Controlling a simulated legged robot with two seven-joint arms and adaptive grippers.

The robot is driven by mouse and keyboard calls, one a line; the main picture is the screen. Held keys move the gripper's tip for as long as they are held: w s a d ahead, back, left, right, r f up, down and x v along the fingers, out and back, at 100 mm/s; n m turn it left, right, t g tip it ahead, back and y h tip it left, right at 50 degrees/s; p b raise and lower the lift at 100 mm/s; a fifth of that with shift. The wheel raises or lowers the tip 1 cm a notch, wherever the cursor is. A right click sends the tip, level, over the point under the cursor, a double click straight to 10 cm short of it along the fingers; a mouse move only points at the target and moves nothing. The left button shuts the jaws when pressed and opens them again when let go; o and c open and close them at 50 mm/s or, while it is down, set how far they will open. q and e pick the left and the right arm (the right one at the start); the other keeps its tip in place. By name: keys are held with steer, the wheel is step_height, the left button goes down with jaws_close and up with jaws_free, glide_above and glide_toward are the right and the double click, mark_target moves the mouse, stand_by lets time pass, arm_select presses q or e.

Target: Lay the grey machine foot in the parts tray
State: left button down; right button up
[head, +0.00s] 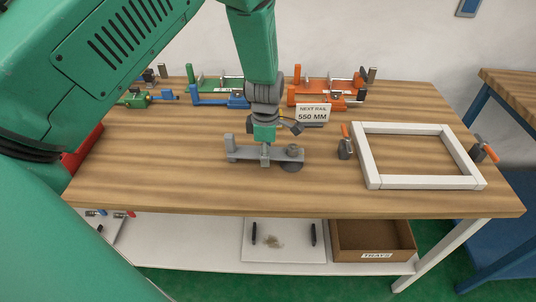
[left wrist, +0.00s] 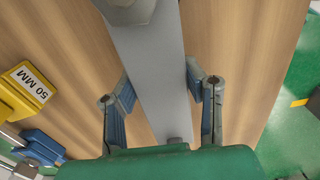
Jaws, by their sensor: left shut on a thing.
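The grey machine foot appears to be the long grey bar-shaped piece (head: 246,155), with a post at its left end and a block at its right end. It lies level at the bench top; I cannot tell whether it touches the wood. My left gripper (head: 265,153) points down and is shut on its middle. In the left wrist view the grey bar (left wrist: 158,70) runs between the two fingers (left wrist: 160,95). A dark round disc (head: 291,167) shows under its right end. My right gripper is not in view.
Green (head: 213,84), blue (head: 215,97) and orange (head: 325,97) fixtures stand along the back, with a "NEXT RAIL 550 MM" sign (head: 312,113). A white frame (head: 372,165) with orange-handled clamps lies at right. A "TRAYS" box (head: 345,240) is below. The bench's front left is clear.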

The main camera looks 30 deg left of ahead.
arm_select(q)
steer(key=shift+w+r, duration=0.1)
steer(key=shift+r, duration=0.1)
stand_by(0.4)
step_height(320, 180, up, 11)
steer(key=p, duration=1)
stand_by(1.0)
steer(key=shift+f, duration=0.15)
